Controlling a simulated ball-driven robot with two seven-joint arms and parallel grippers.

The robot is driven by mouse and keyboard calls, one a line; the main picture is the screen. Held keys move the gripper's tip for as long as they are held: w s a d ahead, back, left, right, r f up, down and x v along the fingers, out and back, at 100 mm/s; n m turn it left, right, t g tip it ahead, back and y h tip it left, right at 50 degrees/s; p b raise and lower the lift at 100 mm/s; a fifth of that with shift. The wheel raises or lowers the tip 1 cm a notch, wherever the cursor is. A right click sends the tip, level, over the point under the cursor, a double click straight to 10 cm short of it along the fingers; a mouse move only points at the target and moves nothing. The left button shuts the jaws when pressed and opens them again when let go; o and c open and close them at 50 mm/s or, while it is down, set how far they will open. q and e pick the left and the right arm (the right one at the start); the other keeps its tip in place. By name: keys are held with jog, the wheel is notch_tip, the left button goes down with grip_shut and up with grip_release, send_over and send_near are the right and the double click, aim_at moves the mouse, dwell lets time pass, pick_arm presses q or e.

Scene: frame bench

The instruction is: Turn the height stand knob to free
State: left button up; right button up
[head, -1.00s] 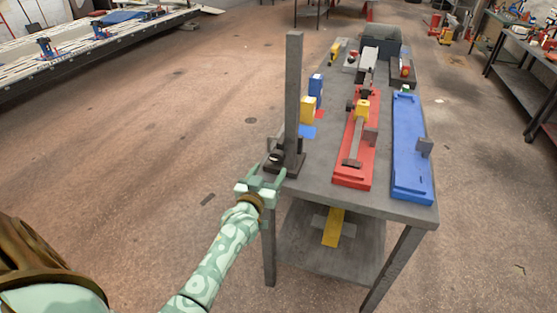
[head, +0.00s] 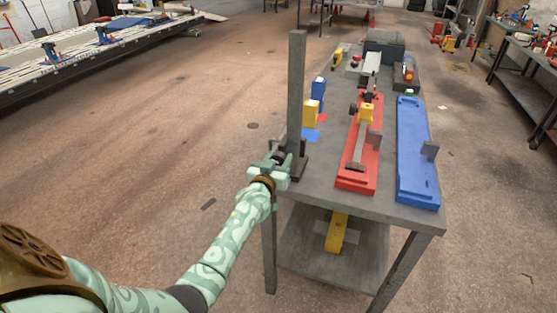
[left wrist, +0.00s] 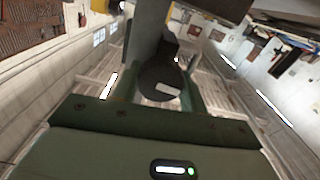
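The height stand (head: 296,95) is a tall grey post on a dark foot at the bench's near left corner. Its dark round knob (left wrist: 160,85), with a pale mark on its face, shows in the left wrist view. My left gripper (head: 278,158) is at the knob, low on the post. Its green fingers (left wrist: 162,92) stand apart, one on each side of the knob; whether they touch it is hard to tell. In the head view the gripper mostly hides the knob. My right gripper is not in view.
On the grey bench (head: 330,193) lie a red fixture (head: 355,184) and a blue fixture (head: 417,150). Yellow (head: 310,113) and blue (head: 318,90) blocks stand behind the post. A yellow part (head: 336,233) lies on the lower shelf. The floor left of the bench is clear.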

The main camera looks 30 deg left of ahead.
pick_arm(q)
jog(key=shift+r+n+p, duration=0.15)
jog(key=shift+n+p, duration=0.25)
jog(key=shift+n, duration=0.2)
jog(key=o, duration=1)
jog(key=shift+s, duration=0.3)
jog(key=p+v, duration=0.4)
jog(key=v, duration=1.1)
jog(key=shift+s, duration=0.4)
